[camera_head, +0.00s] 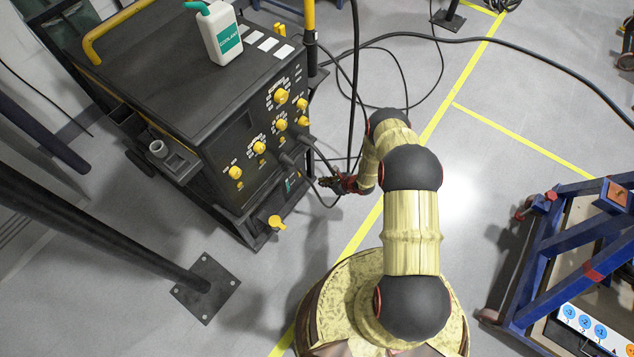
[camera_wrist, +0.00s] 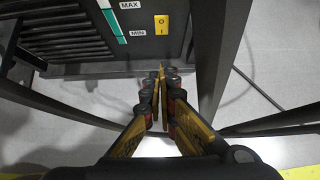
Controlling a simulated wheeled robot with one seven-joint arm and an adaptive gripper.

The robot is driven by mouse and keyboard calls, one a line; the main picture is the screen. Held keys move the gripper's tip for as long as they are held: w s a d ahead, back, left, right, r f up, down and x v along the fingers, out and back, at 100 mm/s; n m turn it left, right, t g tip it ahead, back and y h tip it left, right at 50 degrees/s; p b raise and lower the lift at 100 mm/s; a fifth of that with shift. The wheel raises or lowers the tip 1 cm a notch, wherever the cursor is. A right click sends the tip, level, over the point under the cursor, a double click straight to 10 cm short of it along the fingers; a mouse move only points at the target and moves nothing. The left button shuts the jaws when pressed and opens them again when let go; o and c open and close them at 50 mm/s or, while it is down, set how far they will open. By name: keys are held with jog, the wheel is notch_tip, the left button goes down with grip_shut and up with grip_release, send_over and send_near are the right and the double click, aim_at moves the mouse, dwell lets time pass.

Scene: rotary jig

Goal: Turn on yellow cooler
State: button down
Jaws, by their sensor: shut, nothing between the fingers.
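A yellow rocker switch (camera_wrist: 161,24) marked with a line and a circle is on the dark lower panel (camera_wrist: 85,20) of the machine in the wrist view. A green and white level strip marked MAX and MIN runs left of it. I cannot tell which way the switch is tipped. My gripper (camera_wrist: 163,72) is shut and empty, its fingertips below the switch in that view and seemingly apart from it. In the head view my gripper (camera_head: 326,182) is low, just right of the machine's front. The switch is not clearly visible there.
The black machine (camera_head: 150,55) carries yellow knobs and a white coolant bottle (camera_head: 220,35). Cables (camera_head: 357,80) hang close to my gripper. A yellow-handled part (camera_head: 277,222) juts out low in front. A blue frame (camera_head: 575,260) stands right. A dark post (camera_head: 110,235) stands left.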

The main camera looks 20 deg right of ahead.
aim_at(300, 173)
jog(key=w+a+r+b+x, duration=0.1)
jog(key=b+x, duration=0.4)
jog(key=x, duration=0.6)
jog(key=shift+w+a+r, duration=0.15)
jog(key=shift+w+a, duration=0.05)
jog(key=shift+w, duration=0.2)
